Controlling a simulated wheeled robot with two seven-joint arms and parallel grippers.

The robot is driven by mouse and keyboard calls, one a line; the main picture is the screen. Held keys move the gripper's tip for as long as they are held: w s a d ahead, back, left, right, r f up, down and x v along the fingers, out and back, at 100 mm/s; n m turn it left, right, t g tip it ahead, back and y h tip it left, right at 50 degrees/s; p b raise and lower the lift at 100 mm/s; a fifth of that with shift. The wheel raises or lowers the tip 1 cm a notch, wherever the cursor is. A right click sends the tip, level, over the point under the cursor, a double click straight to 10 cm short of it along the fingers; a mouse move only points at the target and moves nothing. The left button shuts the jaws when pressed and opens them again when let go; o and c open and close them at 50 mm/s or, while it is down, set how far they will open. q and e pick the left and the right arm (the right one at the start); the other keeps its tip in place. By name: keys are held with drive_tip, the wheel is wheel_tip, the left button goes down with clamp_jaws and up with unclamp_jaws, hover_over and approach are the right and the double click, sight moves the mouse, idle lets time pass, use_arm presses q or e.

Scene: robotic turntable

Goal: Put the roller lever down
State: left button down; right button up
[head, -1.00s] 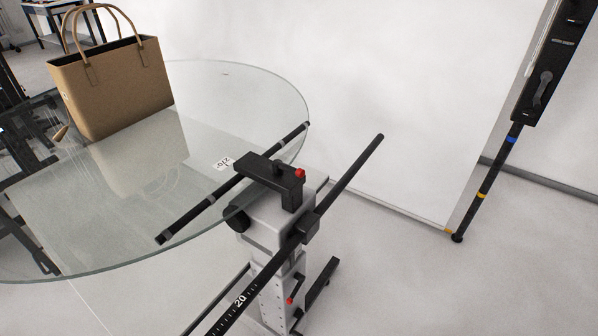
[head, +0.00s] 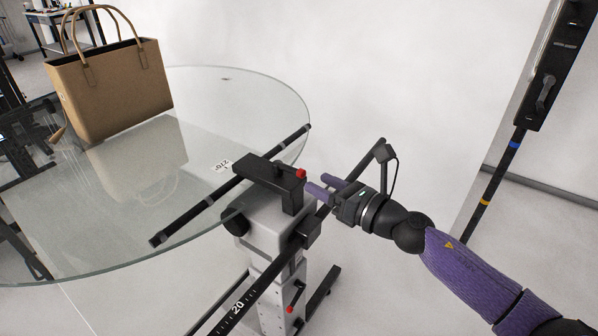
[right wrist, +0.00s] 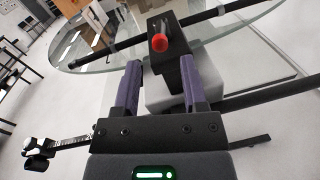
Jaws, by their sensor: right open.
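A black roller block (head: 268,177) sits on top of the grey stand at the glass rim. A small lever with a red knob (head: 300,173) shows at its right end, taken here as the roller lever. My right gripper (head: 318,183) is just right of the red knob, pointing left towards it. In the right wrist view, the red knob (right wrist: 159,42) lies ahead of and between the open fingers (right wrist: 159,68), with no clear contact. I cannot tell the lever's exact tilt. My left gripper is out of view.
The round glass turntable (head: 215,100) carries a tan handbag (head: 112,88) on its left. A black bar with a scale (head: 262,282) crosses the grey stand (head: 265,235) below my right gripper. A second red-tipped lever (head: 290,309) is lower on the stand. A black pole stands far right.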

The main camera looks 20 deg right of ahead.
sight(299, 173)
drive_tip(key=x, duration=0.6)
drive_tip(key=shift+c, duration=0.2)
clamp_jaws()
